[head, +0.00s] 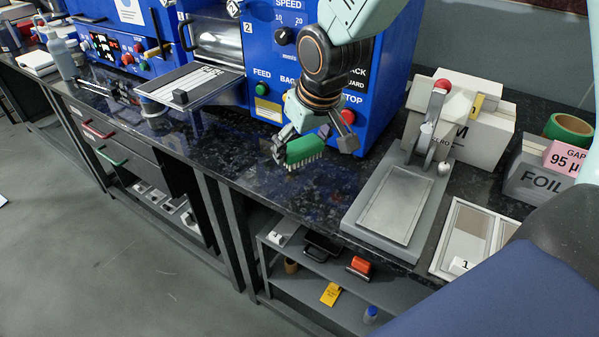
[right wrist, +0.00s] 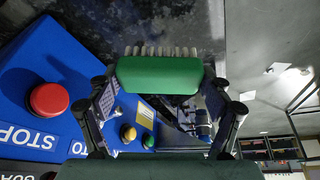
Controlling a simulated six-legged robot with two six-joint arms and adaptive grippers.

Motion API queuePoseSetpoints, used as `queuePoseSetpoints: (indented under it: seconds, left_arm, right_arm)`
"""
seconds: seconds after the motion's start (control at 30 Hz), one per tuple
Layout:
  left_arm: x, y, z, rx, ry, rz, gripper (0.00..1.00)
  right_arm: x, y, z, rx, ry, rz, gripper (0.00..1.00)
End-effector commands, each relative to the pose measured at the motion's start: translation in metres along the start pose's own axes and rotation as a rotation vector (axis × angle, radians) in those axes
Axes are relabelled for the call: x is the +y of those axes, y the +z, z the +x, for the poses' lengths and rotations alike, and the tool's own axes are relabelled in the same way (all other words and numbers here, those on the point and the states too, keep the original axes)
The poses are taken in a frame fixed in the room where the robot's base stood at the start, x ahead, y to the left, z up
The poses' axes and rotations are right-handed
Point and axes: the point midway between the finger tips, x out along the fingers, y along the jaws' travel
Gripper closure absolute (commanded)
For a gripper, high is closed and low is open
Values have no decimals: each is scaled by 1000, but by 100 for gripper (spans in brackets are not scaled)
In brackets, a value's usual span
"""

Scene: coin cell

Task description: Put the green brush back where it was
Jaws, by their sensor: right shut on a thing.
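The green brush (head: 303,150) has a green block body and pale bristles. My right gripper (head: 311,142) is shut on it, just in front of the blue machine, over the dark bench top. In the head view the bristles point down. I cannot tell whether they touch the bench. In the right wrist view the brush (right wrist: 160,75) sits between the two fingers of my right gripper (right wrist: 160,85), bristles toward the top of the picture. My left gripper is not in view.
The blue machine (head: 262,50) with FEED and STOP buttons stands right behind the brush. A grey press (head: 385,205) stands to the right, beside a FOIL box (head: 540,178). The dark bench top (head: 235,165) is clear left of the brush. A shelf (head: 315,270) lies below.

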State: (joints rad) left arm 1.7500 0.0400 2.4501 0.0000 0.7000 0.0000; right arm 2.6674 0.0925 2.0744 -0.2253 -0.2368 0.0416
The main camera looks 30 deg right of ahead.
Motion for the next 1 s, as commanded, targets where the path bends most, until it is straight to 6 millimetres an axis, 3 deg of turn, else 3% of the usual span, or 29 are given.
queuePoseSetpoints:
  seconds: [0.47, 0.9, 0.93, 1.0]
  left_arm:
    - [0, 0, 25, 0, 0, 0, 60]
    - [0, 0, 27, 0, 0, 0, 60]
    - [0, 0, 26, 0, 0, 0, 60]
    - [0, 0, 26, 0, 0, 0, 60]
  right_arm:
    - [-3, 17, 49, -1, -1, -4, 60]
    - [-3, 18, 53, 0, -1, -4, 60]
    - [-3, 18, 52, 0, -1, -4, 18]
    - [-3, 18, 52, 0, -1, -4, 12]
